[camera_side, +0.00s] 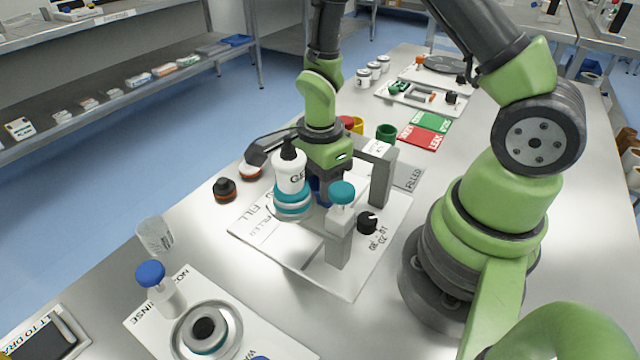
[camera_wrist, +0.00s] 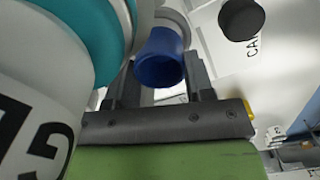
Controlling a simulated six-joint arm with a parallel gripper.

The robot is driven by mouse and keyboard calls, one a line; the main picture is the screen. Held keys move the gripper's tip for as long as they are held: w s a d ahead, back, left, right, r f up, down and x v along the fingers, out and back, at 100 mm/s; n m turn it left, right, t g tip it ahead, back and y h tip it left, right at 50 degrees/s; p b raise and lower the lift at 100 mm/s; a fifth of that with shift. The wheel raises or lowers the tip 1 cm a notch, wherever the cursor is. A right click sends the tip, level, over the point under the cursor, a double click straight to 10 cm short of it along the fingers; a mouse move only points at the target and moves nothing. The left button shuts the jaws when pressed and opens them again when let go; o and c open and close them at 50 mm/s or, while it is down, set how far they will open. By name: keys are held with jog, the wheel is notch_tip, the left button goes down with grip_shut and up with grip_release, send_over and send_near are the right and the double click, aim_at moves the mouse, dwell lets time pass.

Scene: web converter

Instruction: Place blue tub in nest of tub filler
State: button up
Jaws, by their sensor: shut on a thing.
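The blue tub (camera_wrist: 160,58) shows between the two dark fingers of my gripper (camera_wrist: 162,82) in the wrist view, with its rim towards the camera. In the side view only a bit of the blue tub (camera_side: 322,190) shows, behind the gel bottle. My gripper (camera_side: 326,180) is shut on it, low over the tub filler. The nest is hidden, so I cannot tell whether the tub is seated.
The gel bottle (camera_wrist: 45,70) is very close on the left in the wrist view. A grey upright (camera_side: 381,175) stands right of my gripper. A green tub (camera_side: 386,132) stands behind. A clear cup (camera_side: 155,235) and a rinse board (camera_side: 140,315) are at the front left.

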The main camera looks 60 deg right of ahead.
jog(key=shift+f, duration=0.65)
jog(key=shift+f, duration=0.15)
jog(key=o, duration=0.9)
